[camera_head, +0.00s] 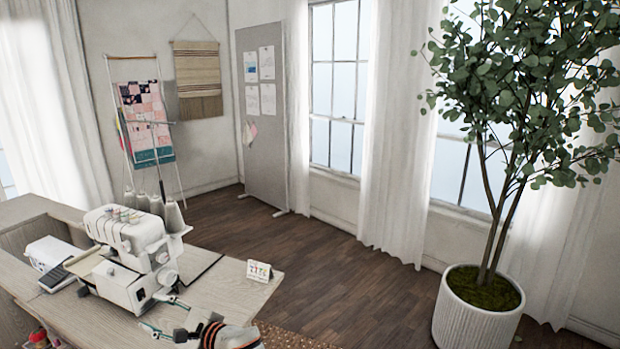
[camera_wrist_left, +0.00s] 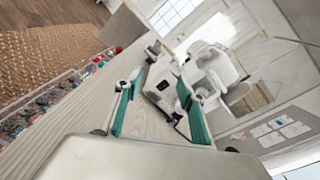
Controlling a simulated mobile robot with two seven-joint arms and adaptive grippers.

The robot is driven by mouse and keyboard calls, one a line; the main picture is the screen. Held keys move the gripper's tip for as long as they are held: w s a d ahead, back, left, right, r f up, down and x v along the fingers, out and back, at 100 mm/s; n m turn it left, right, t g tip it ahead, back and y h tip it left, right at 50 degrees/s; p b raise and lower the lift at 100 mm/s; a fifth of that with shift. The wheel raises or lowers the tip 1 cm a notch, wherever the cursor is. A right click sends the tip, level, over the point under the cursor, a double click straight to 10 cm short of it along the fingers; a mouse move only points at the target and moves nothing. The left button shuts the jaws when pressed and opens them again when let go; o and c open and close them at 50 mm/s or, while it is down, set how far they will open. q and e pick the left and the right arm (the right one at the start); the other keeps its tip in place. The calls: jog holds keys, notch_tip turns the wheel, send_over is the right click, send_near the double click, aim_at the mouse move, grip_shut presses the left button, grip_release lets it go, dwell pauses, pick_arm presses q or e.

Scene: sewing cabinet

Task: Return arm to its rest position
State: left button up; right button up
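My left gripper (camera_head: 158,313) is at the bottom of the head view, over the front part of the wooden cabinet top (camera_head: 225,295). Its arm shows as a dark, orange-striped link. In the left wrist view, the two teal-lined fingers of the gripper (camera_wrist_left: 160,88) stand well apart with nothing held between them. A white sewing machine (camera_head: 128,250) with thread cones stands on the cabinet just beyond the fingers; it also shows in the left wrist view (camera_wrist_left: 215,65). I cannot tell the exact gap between them. My right gripper is not in view.
A small card with colored marks (camera_head: 259,270) stands near the cabinet's right edge. A white device with a dark panel (camera_head: 55,262) lies left of the machine. A potted tree (camera_head: 478,310) stands at right. The wooden floor (camera_head: 320,270) between is clear.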

pick_arm(q)
jog(key=s+a+f, duration=0.1)
jog(key=s+f, duration=0.1)
jog(key=s+a+f+n+h, duration=0.1)
jog(key=s+f, duration=0.1)
jog(key=s+a+f+n+g, duration=0.1)
jog(key=s+a+f, duration=0.1)
jog(key=f, duration=0.1)
jog(key=shift+h, duration=0.4)
jog(key=s+a+f+n+h, duration=0.2)
jog(key=s+f+n+h, duration=0.3)
jog(key=s, duration=0.7)
jog(key=s+d+r+n+t+h, duration=0.1)
jog(key=s+d+h, duration=0.15)
jog(key=s, duration=0.35)
jog(key=s+d+r+t+h, duration=0.1)
jog(key=s+d+r+h, duration=0.1)
jog(key=s+d, duration=0.35)
jog(key=d+f+n+t+h, duration=0.2)
jog(key=d+f+h, duration=0.5)
jog(key=d+f, duration=0.7)
jog(key=shift+w+d+n+t+h, duration=0.3)
jog(key=shift+d+n+t+h, duration=0.1)
jog(key=shift+d+t, duration=0.2)
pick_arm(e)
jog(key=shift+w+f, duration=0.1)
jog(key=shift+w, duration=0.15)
pick_arm(q)
jog(key=shift+c, duration=0.3)
